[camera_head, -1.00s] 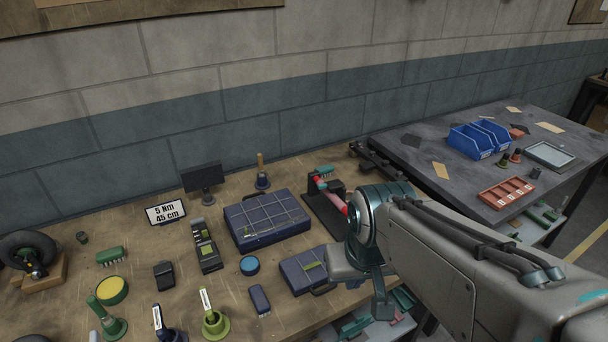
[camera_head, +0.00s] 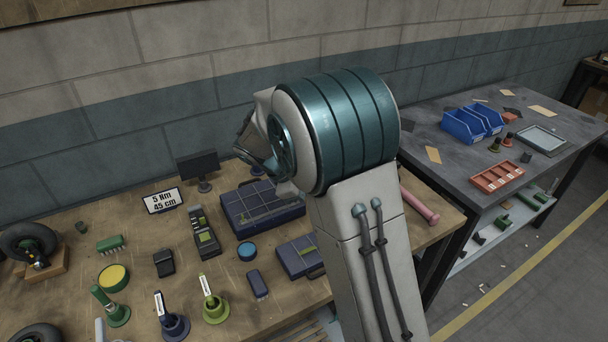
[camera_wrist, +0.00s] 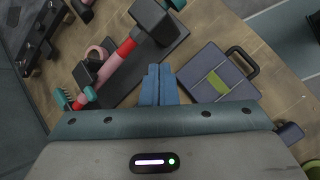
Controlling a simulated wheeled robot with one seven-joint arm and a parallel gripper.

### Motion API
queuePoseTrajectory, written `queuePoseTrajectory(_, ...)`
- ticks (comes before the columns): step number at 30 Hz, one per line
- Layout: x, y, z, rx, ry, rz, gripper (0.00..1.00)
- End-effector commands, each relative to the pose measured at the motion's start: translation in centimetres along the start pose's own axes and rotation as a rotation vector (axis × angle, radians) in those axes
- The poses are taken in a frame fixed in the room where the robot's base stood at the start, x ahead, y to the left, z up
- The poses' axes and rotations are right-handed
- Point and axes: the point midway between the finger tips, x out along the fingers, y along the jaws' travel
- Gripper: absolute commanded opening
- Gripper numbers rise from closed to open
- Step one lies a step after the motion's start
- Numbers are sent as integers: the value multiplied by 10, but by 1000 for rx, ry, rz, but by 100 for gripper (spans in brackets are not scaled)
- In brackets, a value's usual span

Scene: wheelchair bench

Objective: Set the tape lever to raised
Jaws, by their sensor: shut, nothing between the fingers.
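In the wrist view, a device on a dark base plate (camera_wrist: 150,55) carries a red and pink bar (camera_wrist: 117,62) that runs diagonally between black blocks. A pale pink ring (camera_wrist: 97,53), like a tape roll, lies beside the bar. I cannot tell for sure which part is the tape lever or how it is set. My gripper (camera_wrist: 158,70) is shut and empty, with its blue fingers just below the base plate in that picture; I cannot tell the height gap. In the head view my arm hides most of the device.
A dark case with a green label (camera_wrist: 215,77) lies right of my fingers. In the head view, a pink rod (camera_head: 418,205) shows right of my arm. A compartment case (camera_head: 262,208) and a sign (camera_head: 163,200) stand left. Blue bins (camera_head: 465,125) sit on the grey table (camera_head: 430,135).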

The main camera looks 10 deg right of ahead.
Motion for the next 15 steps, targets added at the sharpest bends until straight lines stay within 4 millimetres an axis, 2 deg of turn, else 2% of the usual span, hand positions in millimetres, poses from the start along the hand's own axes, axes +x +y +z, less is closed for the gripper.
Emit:
queuePoseTrajectory(1,2,8,-17,-79,-47,32,0)
queuePoseTrajectory(9,9,42,-97,-443,-284,208,0)
queuePoseTrajectory(15,10,51,-134,-593,-400,289,0)
